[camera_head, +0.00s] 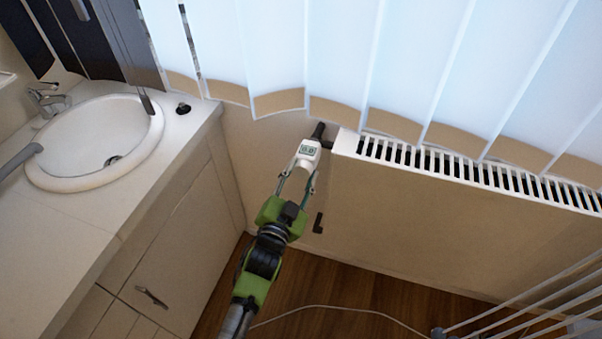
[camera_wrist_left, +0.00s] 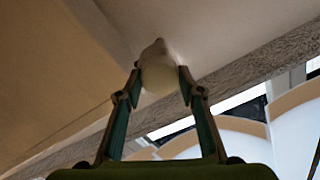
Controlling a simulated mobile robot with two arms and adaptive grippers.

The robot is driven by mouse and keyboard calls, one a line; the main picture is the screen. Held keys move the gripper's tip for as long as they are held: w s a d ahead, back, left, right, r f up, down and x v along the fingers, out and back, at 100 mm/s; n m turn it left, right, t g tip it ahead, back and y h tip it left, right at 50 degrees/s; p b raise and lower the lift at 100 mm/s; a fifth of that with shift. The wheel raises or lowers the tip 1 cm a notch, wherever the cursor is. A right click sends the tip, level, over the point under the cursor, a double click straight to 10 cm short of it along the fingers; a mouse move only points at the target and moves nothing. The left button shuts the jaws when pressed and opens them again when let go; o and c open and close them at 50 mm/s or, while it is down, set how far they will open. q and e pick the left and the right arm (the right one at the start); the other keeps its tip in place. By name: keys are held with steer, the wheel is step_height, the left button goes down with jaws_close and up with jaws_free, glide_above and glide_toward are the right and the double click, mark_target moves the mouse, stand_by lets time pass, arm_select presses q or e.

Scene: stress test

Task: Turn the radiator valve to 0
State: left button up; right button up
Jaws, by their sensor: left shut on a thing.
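The white radiator valve (camera_head: 309,150) with a small greenish display sits at the left end of the radiator (camera_head: 450,168), joined to a dark fitting. My left gripper (camera_head: 298,178) reaches it from below and is shut on its lower part. In the left wrist view, both fingers (camera_wrist_left: 159,85) touch the sides of the rounded white valve (camera_wrist_left: 158,66). The display's reading is too small to tell. My right gripper is not in view.
A counter with a white sink (camera_head: 95,140) and a cabinet (camera_head: 180,245) stands at the left. Vertical blinds (camera_head: 400,60) hang above the radiator. A white wire rack (camera_head: 530,305) is at the lower right. A thin cable (camera_head: 330,307) lies on the wooden floor.

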arm_select(q)
steer(key=shift+f, duration=0.15)
steer(key=o, duration=1.1)
steer(key=v, duration=1.2)
